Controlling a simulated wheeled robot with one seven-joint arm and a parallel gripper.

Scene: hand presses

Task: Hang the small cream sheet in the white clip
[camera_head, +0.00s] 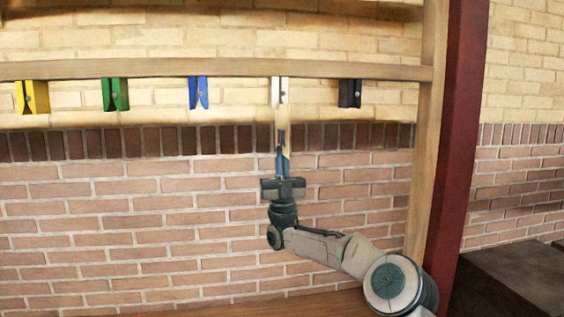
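The white clip (279,91) hangs from the wooden rail, between the blue and black clips. The small cream sheet (281,114) shows as a narrow upright strip directly below it. Its top meets the clip's lower end in the picture; I cannot tell whether it is between the jaws. My gripper (283,145) points up from below, its bluish fingers close together on the lower part of the sheet. The fingers partly hide the sheet.
A yellow clip (32,97), green clip (115,94), blue clip (198,92) and black clip (349,93) hang along the same wooden rail (150,67). A wooden post (428,150) and dark red column (462,150) stand at right. Brick wall lies behind.

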